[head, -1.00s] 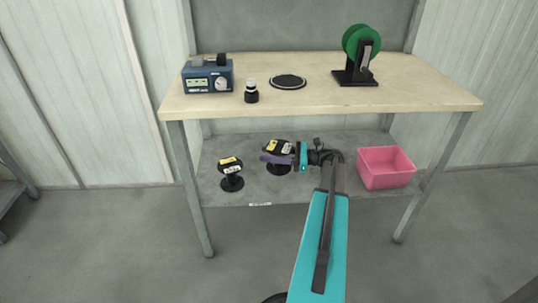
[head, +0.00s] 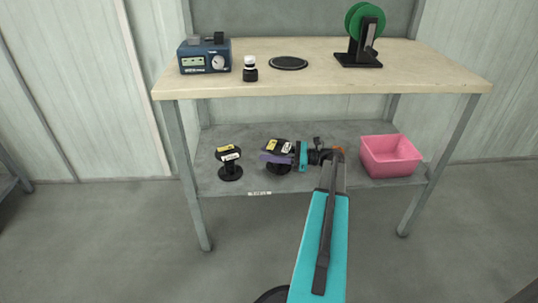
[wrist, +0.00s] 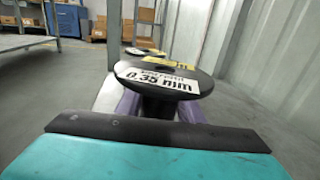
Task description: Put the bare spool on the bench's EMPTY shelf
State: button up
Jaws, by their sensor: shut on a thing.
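My gripper (head: 272,158) has purple fingers shut around the core of a black spool (head: 278,146) with yellow and white labels on its top flange. In the wrist view the spool (wrist: 160,78) is upright and its label reads "0.35 mm"; no wire shows on the visible part of its core. It is over the bench's lower shelf (head: 330,136), its foot at or just above the surface; I cannot tell whether it touches. A similar black spool (head: 229,160) stands on that shelf to the left. A small label (head: 259,193) on the shelf's front edge is unreadable.
A pink bin (head: 390,156) stands at the shelf's right end. Bench legs flank the shelf. The benchtop (head: 200,88) above carries a blue meter (head: 204,58), a small bottle (head: 250,70), a dark round pad (head: 288,63) and a green reel on a stand (head: 365,24).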

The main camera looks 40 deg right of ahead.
aim_at(288, 167)
jog(key=shift+f, duration=0.9)
dwell(0.7)
jog(key=o, duration=1.2)
jog(key=shift+o, duration=0.2)
jog(key=shift+s+d, duration=0.1)
jog(key=p+v, duration=0.3)
jog(key=v, duration=0.3)
jog(key=shift+s+d, duration=0.35)
jog(key=shift+s, duration=0.15)
